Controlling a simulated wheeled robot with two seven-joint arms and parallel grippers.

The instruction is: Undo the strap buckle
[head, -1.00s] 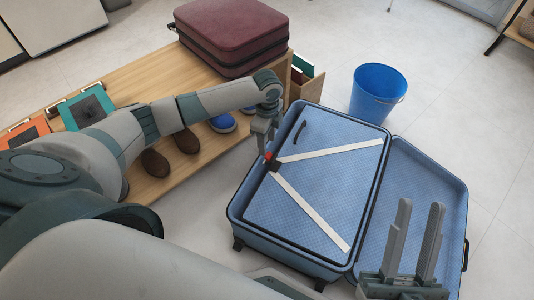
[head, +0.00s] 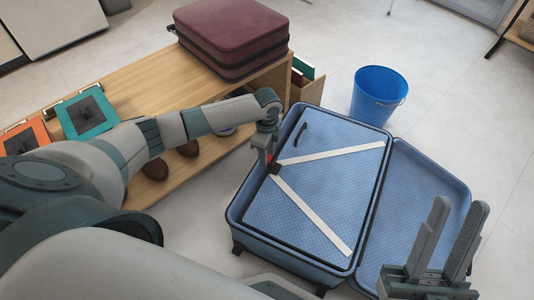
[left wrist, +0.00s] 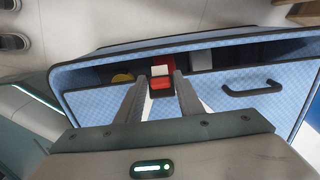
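The strap buckle (head: 275,167), a dark block with a red part, joins two white straps (head: 312,215) at the left edge of the open blue suitcase (head: 240,222). In the left wrist view the red and white buckle (left wrist: 161,80) shows between and just beyond the fingertips. My left gripper (head: 268,156) is at the buckle, fingers pointing down; its fingers (left wrist: 160,84) are apart, and I cannot tell whether they touch it. My right gripper (head: 460,205) is open and empty, in front of the suitcase lid.
A blue bucket (head: 377,95) stands behind the suitcase. A wooden bench (head: 135,75) at the left holds a maroon case (head: 230,40), with shoes (head: 155,168) below, partly hidden by my left arm.

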